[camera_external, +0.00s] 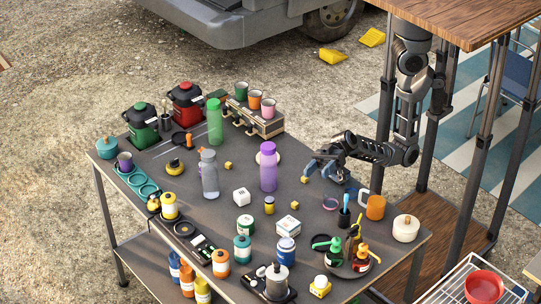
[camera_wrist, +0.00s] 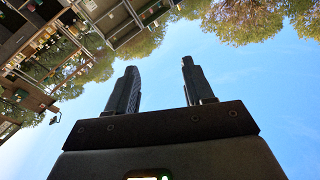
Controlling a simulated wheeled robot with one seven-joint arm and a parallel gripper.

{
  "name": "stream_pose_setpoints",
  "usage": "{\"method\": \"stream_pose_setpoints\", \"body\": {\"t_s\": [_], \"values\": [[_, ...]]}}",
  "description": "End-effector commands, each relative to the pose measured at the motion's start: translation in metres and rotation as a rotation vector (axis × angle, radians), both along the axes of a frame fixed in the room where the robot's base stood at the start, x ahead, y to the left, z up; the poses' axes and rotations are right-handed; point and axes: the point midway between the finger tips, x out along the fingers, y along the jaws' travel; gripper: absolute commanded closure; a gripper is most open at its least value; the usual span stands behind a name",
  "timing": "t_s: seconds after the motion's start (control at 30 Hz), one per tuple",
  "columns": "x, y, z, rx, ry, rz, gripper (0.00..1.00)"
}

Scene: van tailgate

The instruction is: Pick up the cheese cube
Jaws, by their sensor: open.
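Small yellow cubes that look like cheese lie on the dark table. One (camera_external: 304,180) is just below and left of my gripper, one (camera_external: 295,206) is farther toward the front, and one (camera_external: 228,165) is left, between the bottles. I cannot tell which one the task means. My gripper (camera_external: 312,168) is low over the right part of the table, apart from the cubes as far as I can see. In the wrist view its two fingers (camera_wrist: 159,85) stand apart with nothing between them. That view shows sky, trees and buildings, and no cube.
A purple bottle (camera_external: 268,168) and a grey bottle (camera_external: 209,175) stand left of my gripper. Several jars crowd the front. Some bare tabletop lies around the cubes.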

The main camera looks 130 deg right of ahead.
Motion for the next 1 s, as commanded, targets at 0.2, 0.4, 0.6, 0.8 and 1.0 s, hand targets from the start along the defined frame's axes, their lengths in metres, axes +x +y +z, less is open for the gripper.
{"method": "stream_pose_setpoints", "body": {"t_s": [0.2,0.4,0.6,0.8,1.0], "values": [[0.027,0.002,0.030,-0.265,-0.096,0.178,0.48],[0.029,-0.004,0.023,-0.557,-0.119,0.356,0.48],[0.016,-0.033,-0.016,-0.867,-0.065,0.546,0.48],[-0.018,-0.092,-0.074,-1.133,0.072,0.763,0.48],[-0.075,-0.170,-0.129,-1.302,0.269,0.995,0.48]]}}
